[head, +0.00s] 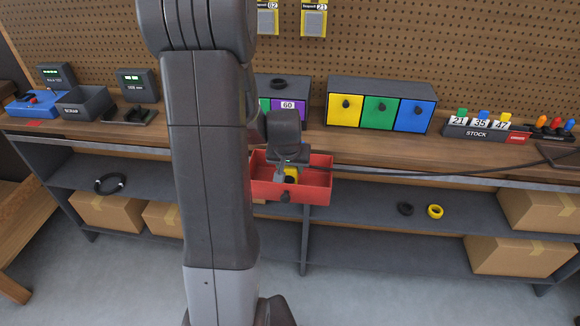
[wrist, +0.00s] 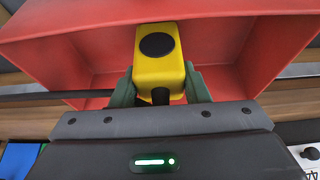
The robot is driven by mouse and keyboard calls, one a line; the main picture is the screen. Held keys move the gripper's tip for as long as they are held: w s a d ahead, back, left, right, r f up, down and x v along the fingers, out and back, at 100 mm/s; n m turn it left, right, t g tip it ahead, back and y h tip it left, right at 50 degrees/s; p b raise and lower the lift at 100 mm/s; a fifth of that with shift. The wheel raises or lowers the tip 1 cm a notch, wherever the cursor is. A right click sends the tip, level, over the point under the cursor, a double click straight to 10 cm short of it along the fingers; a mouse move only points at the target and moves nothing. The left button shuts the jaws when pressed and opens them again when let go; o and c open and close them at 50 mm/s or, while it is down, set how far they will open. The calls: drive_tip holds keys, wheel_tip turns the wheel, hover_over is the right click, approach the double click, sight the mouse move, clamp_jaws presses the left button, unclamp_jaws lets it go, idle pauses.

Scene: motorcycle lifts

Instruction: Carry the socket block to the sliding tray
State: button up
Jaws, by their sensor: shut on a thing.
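My gripper (head: 289,164) is shut on a yellow block with a black round spot on top (wrist: 157,72), which looks like the socket block. Its green fingers (wrist: 159,87) press the block from both sides. The block also shows as a small yellow patch in the head view (head: 291,174). A red open drawer (head: 314,191), which looks like the sliding tray, sticks out from the workbench front. In the wrist view the red tray (wrist: 255,40) surrounds the block on several sides. The block is over or inside the tray; I cannot tell whether it touches the floor.
A cabinet with yellow, green and blue drawers (head: 379,107) stands on the bench (head: 350,142). A second cabinet (head: 280,87) with a "60" label is partly hidden by my arm. A STOCK rack (head: 478,129) is at right. The lower shelf (head: 365,217) holds rings and boxes.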

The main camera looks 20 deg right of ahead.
drive_tip(key=shift+f, duration=0.15)
drive_tip(key=o, duration=1.2)
drive_tip(key=shift+c, duration=0.2)
drive_tip(key=shift+r, duration=0.35)
drive_tip(key=v, duration=1.1)
drive_tip(key=shift+r, duration=0.35)
drive_tip(key=shift+s+a, duration=0.1)
